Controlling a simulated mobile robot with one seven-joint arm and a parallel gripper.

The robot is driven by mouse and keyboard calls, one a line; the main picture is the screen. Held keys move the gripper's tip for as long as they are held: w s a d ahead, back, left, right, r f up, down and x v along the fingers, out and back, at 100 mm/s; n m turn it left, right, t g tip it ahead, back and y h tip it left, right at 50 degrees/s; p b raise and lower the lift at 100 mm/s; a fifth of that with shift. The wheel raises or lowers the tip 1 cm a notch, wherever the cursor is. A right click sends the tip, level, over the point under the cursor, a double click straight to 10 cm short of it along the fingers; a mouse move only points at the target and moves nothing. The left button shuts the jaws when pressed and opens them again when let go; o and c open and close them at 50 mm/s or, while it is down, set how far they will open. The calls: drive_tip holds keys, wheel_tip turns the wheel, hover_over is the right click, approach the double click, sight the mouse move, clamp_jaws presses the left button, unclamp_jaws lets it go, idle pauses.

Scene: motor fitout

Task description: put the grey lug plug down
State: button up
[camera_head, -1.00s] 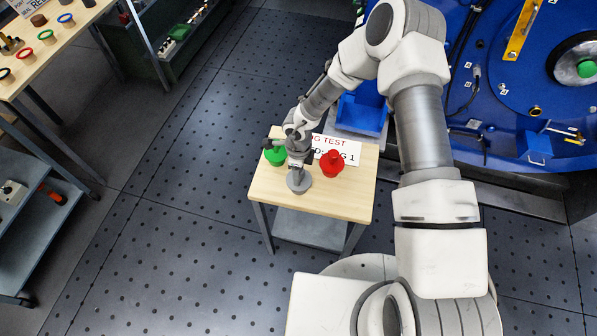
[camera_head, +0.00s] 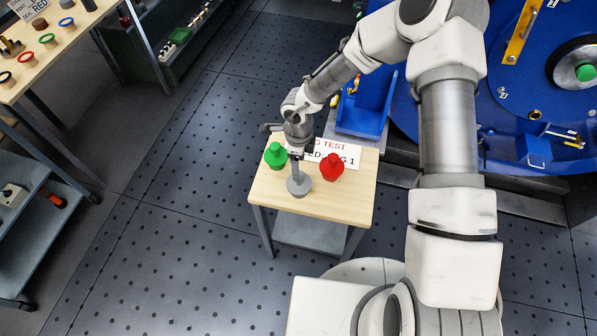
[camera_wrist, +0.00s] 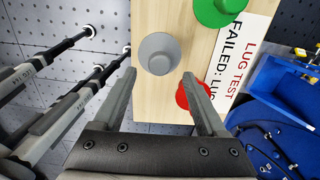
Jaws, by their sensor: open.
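The grey lug plug (camera_head: 298,185) stands upright on the small wooden table (camera_head: 330,204), near its front edge, between and in front of the green plug and the red plug. It also shows in the wrist view (camera_wrist: 159,53), beyond my fingertips. My gripper (camera_head: 301,155) is above and behind the grey plug. In the wrist view my gripper's two fingers (camera_wrist: 158,75) are spread wide with nothing held between them. The grey plug appears free of the fingers.
A green plug (camera_head: 275,155) stands to the left and a red plug (camera_head: 332,167) to the right. A white sign reading LUG TEST (camera_head: 345,153) lies behind them, partly hidden. A blue bin (camera_head: 362,119) is behind the table. The table's front right is bare.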

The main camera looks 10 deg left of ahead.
wheel_tip(320, 180, up, 5)
drive_tip(key=w+d+r+n+t+y, duration=0.1)
drive_tip(key=w+r+n+t, duration=0.3)
drive_tip(key=r, duration=0.6)
drive_tip(key=w+d+r+n+t+y, duration=0.1)
drive_tip(key=w+r+n+t+y, duration=0.15)
drive_tip(key=w+r, duration=0.55)
drive_tip(key=s+d+r+n+t, duration=0.15)
drive_tip(key=s+r+n, duration=0.3)
drive_tip(key=r, duration=0.55)
drive_tip(key=s+d+r+n, duration=0.45)
drive_tip(key=s+r, duration=0.25)
drive_tip(key=s, duration=0.2)
drive_tip(key=s+d+n+g+h, duration=0.2)
drive_tip(key=s+d+n+h, duration=0.1)
drive_tip(key=s+d, duration=1)
drive_tip(key=s, duration=0.3)
drive_tip(key=shift+s+r, duration=0.15)
drive_tip(key=shift+s, duration=0.1)
drive_tip(key=shift+n+h, duration=0.25)
